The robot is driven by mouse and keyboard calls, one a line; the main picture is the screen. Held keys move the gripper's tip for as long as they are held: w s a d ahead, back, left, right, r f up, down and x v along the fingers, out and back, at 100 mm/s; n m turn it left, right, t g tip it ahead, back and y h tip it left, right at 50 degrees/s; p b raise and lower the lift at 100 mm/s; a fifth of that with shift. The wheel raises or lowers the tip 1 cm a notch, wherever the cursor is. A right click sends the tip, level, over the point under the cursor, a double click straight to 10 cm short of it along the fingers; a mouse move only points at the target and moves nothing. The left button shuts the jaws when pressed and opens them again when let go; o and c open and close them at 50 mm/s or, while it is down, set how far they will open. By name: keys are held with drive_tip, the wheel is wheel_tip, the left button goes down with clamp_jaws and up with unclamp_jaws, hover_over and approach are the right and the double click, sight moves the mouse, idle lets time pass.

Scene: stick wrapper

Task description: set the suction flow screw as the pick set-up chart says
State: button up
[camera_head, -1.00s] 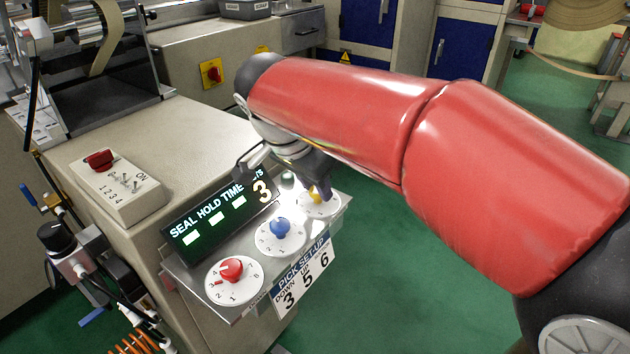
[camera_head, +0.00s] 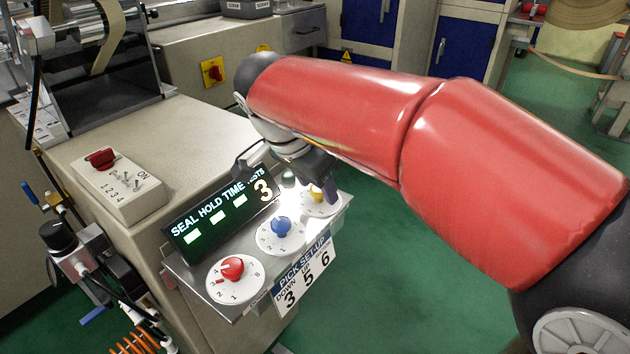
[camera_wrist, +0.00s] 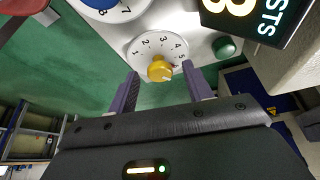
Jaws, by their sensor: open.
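The yellow knob (camera_head: 317,196) sits on a white numbered dial, the farthest of three on the metal shelf; it also shows in the wrist view (camera_wrist: 158,71). A small red mark lies at the knob's right edge, near the 5 in that view. My gripper (camera_wrist: 161,88) is open, one finger on either side of the knob and apart from it there. In the head view my gripper (camera_head: 322,188) partly hides the knob and dial. The pick set-up chart (camera_head: 304,277) hangs from the shelf front and reads 3, 5, 6; its last heading is hard to read.
A blue knob (camera_head: 281,226) and a red knob (camera_head: 232,267) stand on the other dials. Behind them a display (camera_head: 218,219) reads SEAL HOLD TIME and a 3. A green button (camera_wrist: 225,47) is close to the yellow dial. A switch box (camera_head: 118,184) stands on the machine top.

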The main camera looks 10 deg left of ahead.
drive_tip(key=v, duration=0.7)
drive_tip(key=shift+s+r+p, duration=0.2)
drive_tip(key=shift+r+p, duration=0.15)
drive_tip(key=shift+p, duration=0.1)
drive_tip(key=s+d+f+n+y, duration=0.1)
drive_tip(key=s+d+f+n, duration=0.1)
drive_tip(key=d, duration=0.7)
drive_tip(key=s+d+f+n, duration=0.1)
drive_tip(key=d+f, duration=0.1)
drive_tip(key=d, duration=0.7)
drive_tip(key=s+d+f+n+t+y, duration=0.1)
drive_tip(key=s+d+f+n+t, duration=0.1)
drive_tip(key=s+d+f, duration=0.6)
drive_tip(key=shift+s+d+f+n, duration=0.35)
drive_tip(key=shift+d+f+n, duration=0.3)
drive_tip(key=shift+d, duration=0.55)
